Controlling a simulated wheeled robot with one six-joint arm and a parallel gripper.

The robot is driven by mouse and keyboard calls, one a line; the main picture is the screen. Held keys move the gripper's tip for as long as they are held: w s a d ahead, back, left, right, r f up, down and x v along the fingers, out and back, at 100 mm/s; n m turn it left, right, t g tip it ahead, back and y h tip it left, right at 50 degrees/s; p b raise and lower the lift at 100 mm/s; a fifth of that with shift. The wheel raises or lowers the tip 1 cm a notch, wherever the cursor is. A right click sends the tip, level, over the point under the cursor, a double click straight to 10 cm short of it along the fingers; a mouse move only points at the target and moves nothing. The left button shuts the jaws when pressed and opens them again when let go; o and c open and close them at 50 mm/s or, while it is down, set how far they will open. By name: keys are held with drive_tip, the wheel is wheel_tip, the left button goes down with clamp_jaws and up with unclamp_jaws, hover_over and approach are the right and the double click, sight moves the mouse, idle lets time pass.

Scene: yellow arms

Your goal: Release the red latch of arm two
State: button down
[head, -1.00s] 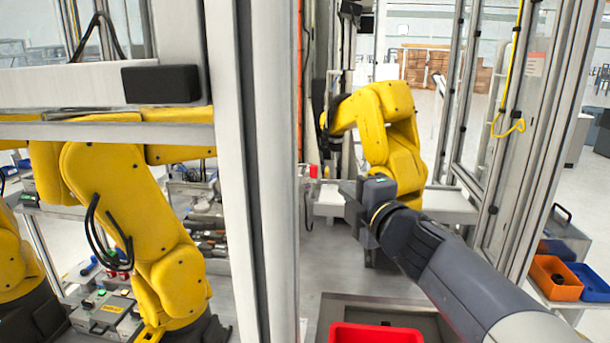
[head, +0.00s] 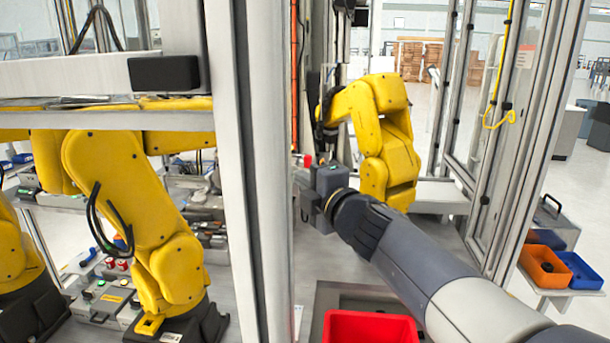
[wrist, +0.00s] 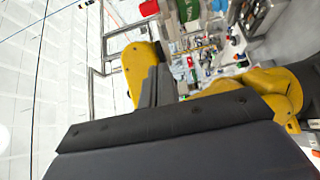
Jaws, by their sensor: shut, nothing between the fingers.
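A small red latch knob (head: 308,160) on a pale stem shows beside the white post in the head view. A red knob (wrist: 149,8) at the top edge of the wrist view looks like the same latch. My gripper (head: 300,180) is just below and right of it in the head view, pointing left. Its dark fingers (wrist: 155,86) are together and empty in the wrist view, apart from the red knob. In the head view the fingertips are partly hidden near the post. A yellow arm (head: 380,135) stands behind my gripper; I cannot tell which arm is arm two.
A thick white post (head: 260,150) stands close on the left of my gripper. A red bin (head: 370,327) sits below my arm. Orange (head: 545,265) and blue (head: 580,270) bins are at the right.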

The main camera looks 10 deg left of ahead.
sight(303, 165)
drive_tip(key=shift+w+a+p, duration=0.35)
drive_tip(key=shift+w+p, duration=0.15)
drive_tip(key=shift+w, duration=0.85)
drive_tip(key=shift+w+a+p, duration=0.3)
drive_tip(key=shift+w+p, duration=0.15)
drive_tip(key=shift+w, duration=0.95)
drive_tip(key=shift+w+a+p, duration=0.35)
drive_tip(key=shift+w+p, duration=0.15)
drive_tip(key=shift+w, duration=0.85)
